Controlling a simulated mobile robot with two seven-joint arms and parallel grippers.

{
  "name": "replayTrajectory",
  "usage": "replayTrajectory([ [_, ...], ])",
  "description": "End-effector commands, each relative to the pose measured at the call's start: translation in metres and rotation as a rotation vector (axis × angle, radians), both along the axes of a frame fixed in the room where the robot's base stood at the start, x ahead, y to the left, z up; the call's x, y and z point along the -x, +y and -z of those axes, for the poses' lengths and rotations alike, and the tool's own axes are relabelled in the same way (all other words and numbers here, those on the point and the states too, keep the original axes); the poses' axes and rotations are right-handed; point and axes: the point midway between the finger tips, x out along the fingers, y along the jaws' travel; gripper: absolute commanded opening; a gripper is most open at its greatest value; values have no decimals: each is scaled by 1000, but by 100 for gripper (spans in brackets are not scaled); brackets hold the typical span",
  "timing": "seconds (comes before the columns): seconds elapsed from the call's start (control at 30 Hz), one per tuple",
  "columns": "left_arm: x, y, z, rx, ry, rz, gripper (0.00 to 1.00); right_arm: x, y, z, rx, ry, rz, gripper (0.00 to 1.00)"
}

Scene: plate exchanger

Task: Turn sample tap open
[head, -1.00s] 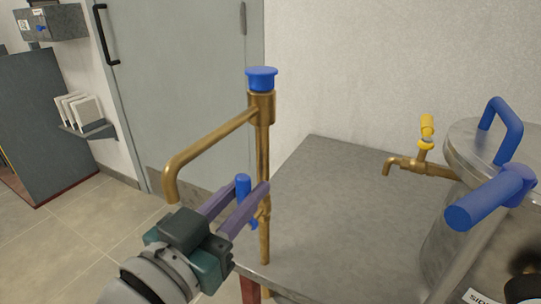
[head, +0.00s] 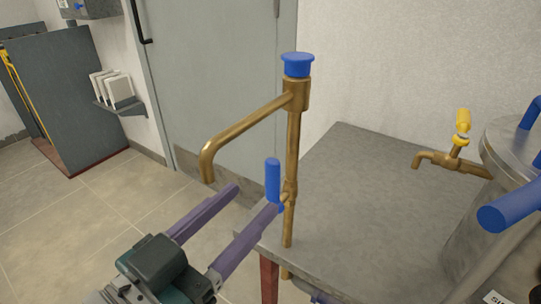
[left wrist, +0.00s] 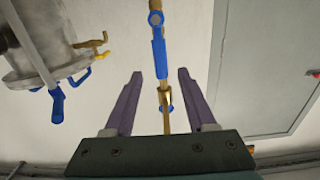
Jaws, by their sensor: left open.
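A brass standpipe (head: 293,150) rises at the table's left corner, with a blue knob (head: 297,66) on top and a bent spout (head: 245,128). Low on it is a small tap with an upright blue lever (head: 273,180), which also shows in the left wrist view (left wrist: 159,58). A second brass tap with a yellow handle (head: 463,122) sits on the steel vessel. No label shows which is the sample tap. My left gripper (head: 256,198) is open and empty, its fingertips just left of and below the blue lever. In the left wrist view, the lever appears between the fingers (left wrist: 159,72). My right gripper is out of view.
The grey table (head: 370,200) is bare between standpipe and steel vessel (head: 510,140). A blue handle (head: 508,212) sticks out from the vessel at right. A grey door (head: 215,80) and a wall shelf (head: 130,106) stand behind. The floor at left is clear.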

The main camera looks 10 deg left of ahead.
Motion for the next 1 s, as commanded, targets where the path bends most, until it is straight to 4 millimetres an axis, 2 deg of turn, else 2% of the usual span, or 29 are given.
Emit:
replayTrajectory([
  [0.1,18,6,0,-1,2,1,56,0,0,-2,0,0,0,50],
  [0.2,26,9,0,-1,0,1,56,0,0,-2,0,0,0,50],
  [0.63,28,11,-3,-6,15,-6,56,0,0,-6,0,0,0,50],
  [0.77,24,17,-13,-43,119,-43,56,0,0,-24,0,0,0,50],
  [0.87,25,27,-24,-93,272,-90,56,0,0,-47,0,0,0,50],
  [1.0,44,44,-39,-169,532,-147,56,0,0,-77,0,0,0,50],
])
